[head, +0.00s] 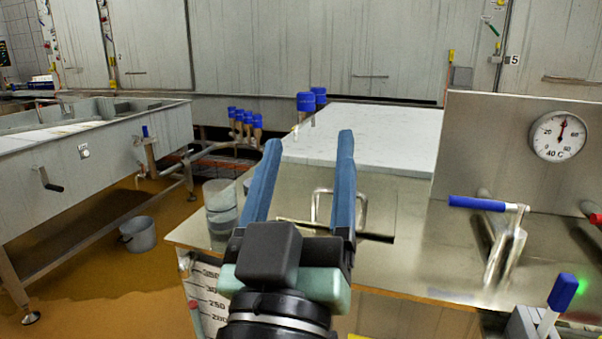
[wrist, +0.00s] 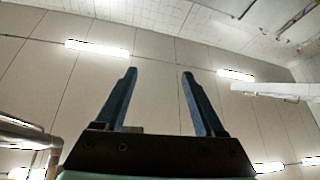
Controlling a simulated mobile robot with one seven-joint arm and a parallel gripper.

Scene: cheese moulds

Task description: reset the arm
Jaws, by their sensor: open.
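My gripper (head: 308,140) is in the middle of the head view, with its two blue fingers spread apart and pointing away from me. Nothing is between the fingers. In the head view it appears in front of the steel counter and a white slab; how high it is above the counter I cannot tell. In the wrist view my gripper (wrist: 158,72) is also open and empty, with the upper wall and ceiling lights behind it.
A steel counter (head: 410,215) bears a white slab (head: 385,136), a metal handle and blue-handled valves (head: 476,203). A dial thermometer (head: 558,136) is on a panel at right.

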